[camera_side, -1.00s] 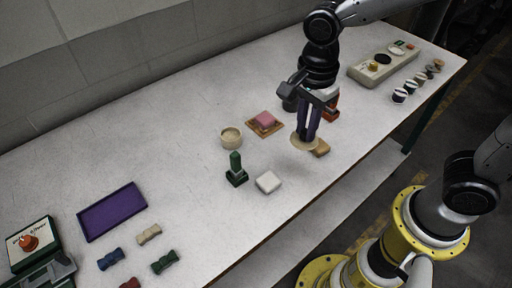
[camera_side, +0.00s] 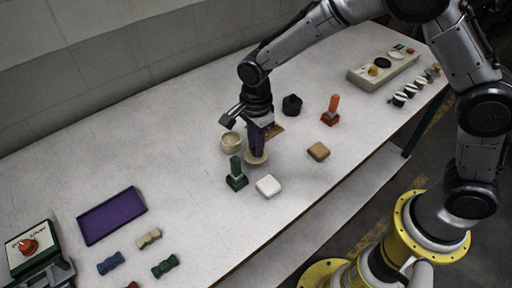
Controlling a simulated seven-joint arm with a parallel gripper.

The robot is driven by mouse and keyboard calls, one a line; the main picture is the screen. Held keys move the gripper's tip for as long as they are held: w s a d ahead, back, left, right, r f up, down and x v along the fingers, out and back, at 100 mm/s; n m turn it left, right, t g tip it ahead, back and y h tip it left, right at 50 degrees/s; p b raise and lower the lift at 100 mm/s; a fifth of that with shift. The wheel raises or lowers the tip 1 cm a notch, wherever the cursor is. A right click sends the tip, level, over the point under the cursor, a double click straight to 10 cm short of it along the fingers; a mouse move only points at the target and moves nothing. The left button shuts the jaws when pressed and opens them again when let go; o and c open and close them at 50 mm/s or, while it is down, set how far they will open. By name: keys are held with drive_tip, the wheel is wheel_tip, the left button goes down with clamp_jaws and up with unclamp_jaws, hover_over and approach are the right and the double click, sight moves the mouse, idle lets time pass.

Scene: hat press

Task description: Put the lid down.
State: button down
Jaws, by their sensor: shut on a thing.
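The lid (camera_side: 257,159) is a flat, round, tan disc under my gripper. My gripper (camera_side: 257,148) points down with its dark purple fingers shut on the lid's top. The lid is close above or on the white table; I cannot tell if it touches. A round tan pot (camera_side: 231,142) with an opening of similar colour stands just to the left of the lid. The lid is beside the pot, not over it.
A green stamp (camera_side: 236,174) and a white block (camera_side: 268,186) stand just in front of the lid. A brown block (camera_side: 318,151), an orange stamp (camera_side: 331,110) and a black knob-like object (camera_side: 292,105) stand to the right. A purple tray (camera_side: 112,215) lies left. An orange-brown board (camera_side: 275,131) is partly hidden behind my gripper.

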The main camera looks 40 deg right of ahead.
drive_tip(key=shift+f, duration=0.65)
drive_tip(key=shift+f, duration=0.1)
drive_tip(key=c, duration=0.8)
unclamp_jaws()
wheel_tip(320, 180, up, 12)
drive_tip(key=shift+r, duration=0.15)
drive_tip(key=s+d+r+n+t, duration=0.2)
drive_tip(key=s+d+r+n, duration=0.25)
drive_tip(key=d+r, duration=0.2)
drive_tip(key=s+d+n+t, duration=0.1)
drive_tip(key=s+d+n, duration=0.2)
drive_tip(key=s, duration=0.3)
drive_tip(key=s+d+r+n+t, duration=0.1)
drive_tip(key=s+d+n, duration=0.2)
drive_tip(key=s+n, duration=0.3)
drive_tip(key=s+d+n+t, duration=0.1)
drive_tip(key=s+d+n, duration=0.3)
drive_tip(key=s, duration=0.3)
drive_tip(key=shift+s+r+n+t, duration=0.25)
drive_tip(key=shift+s+r+t, duration=0.05)
drive_tip(key=shift+r, duration=0.1)
